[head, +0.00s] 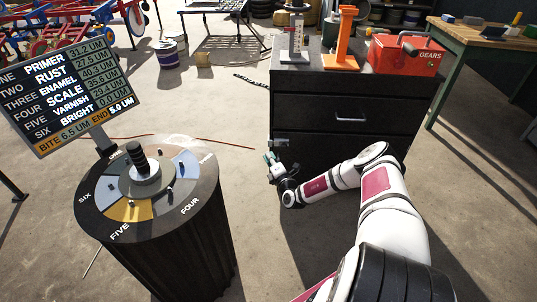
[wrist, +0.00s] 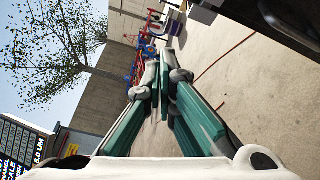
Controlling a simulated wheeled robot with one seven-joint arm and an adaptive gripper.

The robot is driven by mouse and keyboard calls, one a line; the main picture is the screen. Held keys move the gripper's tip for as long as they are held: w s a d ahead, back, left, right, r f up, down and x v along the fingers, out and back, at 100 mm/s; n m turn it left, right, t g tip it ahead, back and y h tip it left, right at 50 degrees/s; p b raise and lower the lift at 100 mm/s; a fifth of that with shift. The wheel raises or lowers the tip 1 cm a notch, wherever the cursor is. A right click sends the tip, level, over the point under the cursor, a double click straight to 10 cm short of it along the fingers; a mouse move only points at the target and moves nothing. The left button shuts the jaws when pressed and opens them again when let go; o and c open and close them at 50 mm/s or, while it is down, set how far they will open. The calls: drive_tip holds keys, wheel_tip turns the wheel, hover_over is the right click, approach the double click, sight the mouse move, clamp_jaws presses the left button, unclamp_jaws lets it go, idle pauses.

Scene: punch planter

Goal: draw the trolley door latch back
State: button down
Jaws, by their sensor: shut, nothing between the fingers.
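The dark trolley (head: 330,132) stands at the centre right of the head view, with drawers and a lower door part. My arm hides much of the trolley's lower front.
A round dial stand (head: 190,235) with numbered segments and a sign board (head: 65,85) stand at left. A red GEARS toolbox (head: 405,55) and an orange stand (head: 341,45) sit on the trolley top. A workbench (head: 480,45) is at right. Bare floor lies between stand and trolley.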

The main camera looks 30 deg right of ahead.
sight(283, 149)
drive_tip(key=f+m, duration=0.1)
drive_tip(key=s+d+f+m+h, duration=0.1)
drive_tip(key=f, duration=0.1)
drive_tip(key=f+g+h, duration=0.1)
drive_tip(key=f, duration=0.1)
drive_tip(key=shift+s+d+f+m, duration=0.15)
drive_tip(key=shift+m, duration=0.25)
drive_tip(key=w+d+b, duration=0.1)
drive_tip(key=w, duration=0.1)
drive_tip(key=w+d+b, duration=0.2)
drive_tip(key=w, duration=0.1)
drive_tip(key=w+d+b, duration=0.1)
drive_tip(key=w, duration=0.2)
drive_tip(key=shift+w+d+b, duration=0.15)
drive_tip(key=shift+d+b, duration=0.2)
drive_tip(key=shift+d, duration=0.05)
drive_tip(key=shift+s+d, duration=0.4)
drive_tip(key=shift+d, duration=0.05)
drive_tip(key=shift+s+d, duration=0.5)
drive_tip(key=shift+d, duration=0.3)
drive_tip(key=shift+s+d, duration=0.5)
drive_tip(key=shift+d, duration=0.25)
